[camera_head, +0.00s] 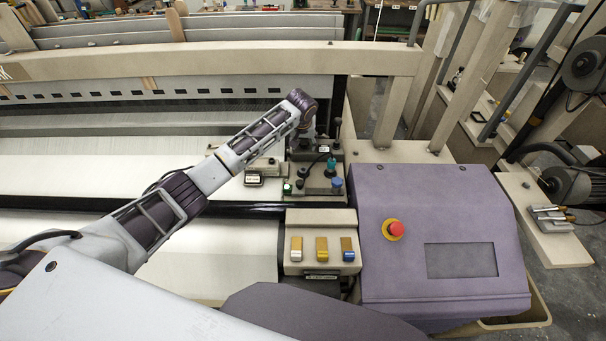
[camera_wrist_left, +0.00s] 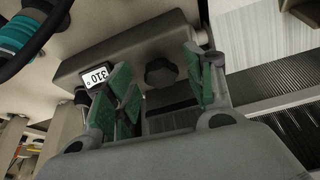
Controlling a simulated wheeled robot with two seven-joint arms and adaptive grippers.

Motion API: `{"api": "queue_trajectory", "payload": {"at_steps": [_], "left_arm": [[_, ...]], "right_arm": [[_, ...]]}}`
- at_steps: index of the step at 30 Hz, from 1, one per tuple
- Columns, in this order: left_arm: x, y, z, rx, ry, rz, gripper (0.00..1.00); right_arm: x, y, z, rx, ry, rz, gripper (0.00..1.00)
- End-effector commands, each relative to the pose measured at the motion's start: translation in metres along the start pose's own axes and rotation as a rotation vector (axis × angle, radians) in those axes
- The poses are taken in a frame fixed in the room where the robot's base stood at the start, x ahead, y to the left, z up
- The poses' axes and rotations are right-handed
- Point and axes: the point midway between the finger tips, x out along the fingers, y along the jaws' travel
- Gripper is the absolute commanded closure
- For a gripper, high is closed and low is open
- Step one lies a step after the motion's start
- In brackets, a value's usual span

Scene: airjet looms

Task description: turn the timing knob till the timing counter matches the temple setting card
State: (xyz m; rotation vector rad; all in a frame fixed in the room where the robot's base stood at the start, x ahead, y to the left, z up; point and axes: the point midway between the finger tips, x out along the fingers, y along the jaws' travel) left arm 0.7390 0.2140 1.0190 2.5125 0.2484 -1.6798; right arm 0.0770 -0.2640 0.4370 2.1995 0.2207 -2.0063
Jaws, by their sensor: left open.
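My left gripper (camera_wrist_left: 158,70) is open in the left wrist view, with green pads on both fingers. A dark lobed knob (camera_wrist_left: 161,72) shows between and beyond the fingertips on a grey housing; I cannot tell if they touch it. Beside it, a white counter (camera_wrist_left: 97,77) shows upside-down digits that look like 310, partly behind the left finger. My right gripper is not seen.
A small panel (camera_head: 318,182) with green and blue knobs sits below the wrist. A box with several coloured switches (camera_head: 320,250) and a purple console (camera_head: 440,225) with a red emergency button (camera_head: 394,229) stand nearer. A teal-banded part (camera_wrist_left: 15,35) is close in the left wrist view.

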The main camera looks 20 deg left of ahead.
Motion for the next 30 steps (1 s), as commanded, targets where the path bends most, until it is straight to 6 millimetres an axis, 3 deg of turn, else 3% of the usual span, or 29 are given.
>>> {"api": "queue_trajectory", "payload": {"at_steps": [7,30], "left_arm": [[-0.001,0.001,-0.001,-0.082,0.002,-0.034,0.46],[-0.088,0.004,0.000,-0.076,0.002,-0.030,0.46]], "right_arm": [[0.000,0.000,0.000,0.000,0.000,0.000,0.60],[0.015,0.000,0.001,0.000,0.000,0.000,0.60]]}}
